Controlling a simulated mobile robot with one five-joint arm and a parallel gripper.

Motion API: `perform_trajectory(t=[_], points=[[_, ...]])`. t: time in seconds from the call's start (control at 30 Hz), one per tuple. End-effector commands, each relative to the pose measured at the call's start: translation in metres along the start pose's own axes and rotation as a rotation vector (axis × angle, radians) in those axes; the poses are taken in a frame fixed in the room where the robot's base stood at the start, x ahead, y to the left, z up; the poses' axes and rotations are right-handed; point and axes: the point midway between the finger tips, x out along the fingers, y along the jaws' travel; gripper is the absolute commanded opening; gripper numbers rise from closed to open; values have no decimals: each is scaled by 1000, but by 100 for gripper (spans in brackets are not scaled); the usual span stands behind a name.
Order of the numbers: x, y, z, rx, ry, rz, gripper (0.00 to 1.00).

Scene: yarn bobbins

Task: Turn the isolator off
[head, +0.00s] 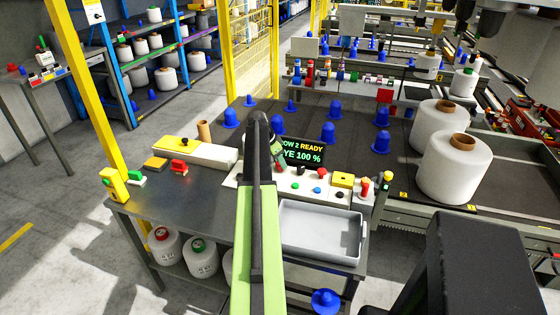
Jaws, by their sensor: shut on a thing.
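I cannot tell for sure which control is the isolator. One yellow plate with a dark knob (178,143) lies on a long white box left of my arm. Another yellow control (342,180) sits on the right of the white button console (300,188). My black and green arm reaches from the bottom edge up over the table. My gripper (280,163) points down at the back of the console, in front of the left part of the display (304,152). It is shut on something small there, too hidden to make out.
A grey tray (287,254) stands at the table's front right. Blue cones (328,132) stand behind the display. Big white bobbins (456,180) stand at the right.

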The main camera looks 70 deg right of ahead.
Motion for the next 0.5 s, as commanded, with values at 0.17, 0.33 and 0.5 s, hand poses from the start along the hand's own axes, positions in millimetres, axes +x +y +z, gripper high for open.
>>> perform_trajectory(t=[0.17,0.33,0.5], points=[[-1,1,5,-82,-7,-38,0],[-1,3,6,-208,-9,-89,0],[-1,3,6,-357,-10,-151,0]])
